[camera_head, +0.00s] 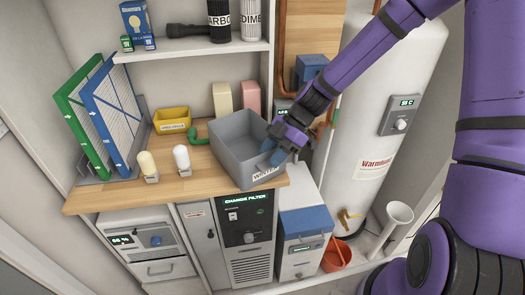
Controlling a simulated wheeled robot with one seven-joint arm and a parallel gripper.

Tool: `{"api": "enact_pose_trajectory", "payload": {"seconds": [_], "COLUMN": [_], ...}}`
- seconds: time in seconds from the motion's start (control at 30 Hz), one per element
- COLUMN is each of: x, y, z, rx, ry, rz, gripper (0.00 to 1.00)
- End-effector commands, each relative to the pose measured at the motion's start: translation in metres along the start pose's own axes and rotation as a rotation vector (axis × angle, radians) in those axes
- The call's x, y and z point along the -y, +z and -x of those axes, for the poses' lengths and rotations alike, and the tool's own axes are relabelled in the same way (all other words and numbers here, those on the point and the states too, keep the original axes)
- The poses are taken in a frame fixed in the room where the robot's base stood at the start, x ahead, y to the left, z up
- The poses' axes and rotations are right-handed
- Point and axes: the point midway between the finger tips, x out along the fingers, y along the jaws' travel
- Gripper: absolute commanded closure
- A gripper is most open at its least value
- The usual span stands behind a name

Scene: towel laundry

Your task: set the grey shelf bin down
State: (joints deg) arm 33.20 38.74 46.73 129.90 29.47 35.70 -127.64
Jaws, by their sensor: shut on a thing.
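The grey shelf bin (231,150) is an open-topped box with a white label on its front, at the right end of the wooden worktop (118,196). Its near right corner reaches the worktop's front edge. I cannot tell whether its base touches the wood or is slightly above it. My gripper (272,150) is shut on the bin's right wall, and my purple arm comes down from the upper right. The fingertips are partly hidden. Something blue shows at the fingers by the bin's right side.
Green and blue framed filters (110,112) stand at left. Two small bulbs (181,157), a yellow tray (173,120) and a green pipe piece (197,137) are left of the bin. Pale yellow and pink boxes (251,97) stand behind. A white tank (375,120) stands right.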

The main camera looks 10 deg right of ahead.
Motion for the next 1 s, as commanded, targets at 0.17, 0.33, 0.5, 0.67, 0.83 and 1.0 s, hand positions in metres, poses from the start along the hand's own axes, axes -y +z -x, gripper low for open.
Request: {"api": "enact_pose_trajectory", "payload": {"seconds": [0.17,0.33,0.5,0.67,0.83,1.0], "x": [0.000,0.000,0.000,0.000,-0.001,-0.001], "y": [0.000,0.001,0.001,0.001,0.000,0.001], "z": [0.000,-0.001,-0.001,-0.001,0.010,0.040], "rx": [0.000,0.000,0.000,0.000,0.000,0.002], "ry": [0.000,-0.001,0.000,0.000,0.002,0.005], "rz": [0.001,0.001,0.000,0.000,0.000,0.000], "gripper": [0.99,0.50,0.38,0.38,0.38,0.38]}}
